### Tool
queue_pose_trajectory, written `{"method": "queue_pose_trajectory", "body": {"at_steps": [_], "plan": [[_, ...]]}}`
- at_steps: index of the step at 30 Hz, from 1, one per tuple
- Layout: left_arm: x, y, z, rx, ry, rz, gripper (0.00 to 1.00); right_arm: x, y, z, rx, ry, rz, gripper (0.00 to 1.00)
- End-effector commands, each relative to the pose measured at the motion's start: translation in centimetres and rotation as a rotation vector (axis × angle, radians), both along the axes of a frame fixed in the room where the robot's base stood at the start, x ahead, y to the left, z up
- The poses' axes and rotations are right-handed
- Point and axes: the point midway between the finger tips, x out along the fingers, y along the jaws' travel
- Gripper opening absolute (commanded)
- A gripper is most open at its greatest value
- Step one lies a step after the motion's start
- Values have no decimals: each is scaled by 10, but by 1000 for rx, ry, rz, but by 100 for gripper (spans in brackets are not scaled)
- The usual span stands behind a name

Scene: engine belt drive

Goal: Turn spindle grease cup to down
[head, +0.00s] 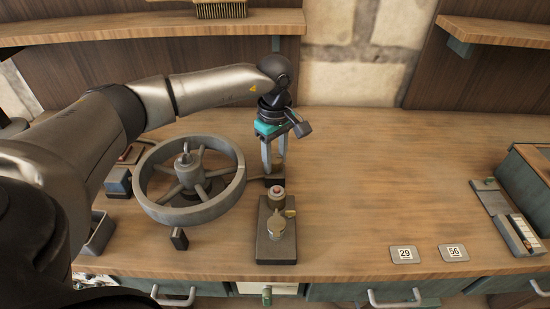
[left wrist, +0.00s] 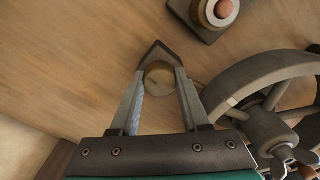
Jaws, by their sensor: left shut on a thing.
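My left gripper (head: 273,170) reaches straight down to the bench just right of the spoked handwheel. In the left wrist view its two fingers (left wrist: 160,76) are closed on the sides of a round brass cup (left wrist: 159,80), which looks like the spindle grease cup. The cup sits on a small dark base with a pointed end (left wrist: 155,51), pointing to the top of that view. In the head view the dark base (head: 274,181) shows at the fingertips, and the cup is mostly hidden by them. My right gripper is not in view.
The grey handwheel (head: 233,188) stands close left of the gripper. The bench's right middle is clear.

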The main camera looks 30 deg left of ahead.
Motion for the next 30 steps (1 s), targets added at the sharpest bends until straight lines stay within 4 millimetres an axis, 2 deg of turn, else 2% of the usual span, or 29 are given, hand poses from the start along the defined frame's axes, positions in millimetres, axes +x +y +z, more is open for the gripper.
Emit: {"method": "queue_pose_trajectory", "body": {"at_steps": [10,11,18,26,30], "plan": [[0,0,1,-1,-2,-5,0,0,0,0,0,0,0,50],[0,0,1,-1,-2,-5,48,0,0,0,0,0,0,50],[0,0,1,0,-1,-4,75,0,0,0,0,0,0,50],[0,0,1,0,-1,-3,76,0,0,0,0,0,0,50],[1,0,12,-2,-4,-3,76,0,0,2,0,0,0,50]]}}
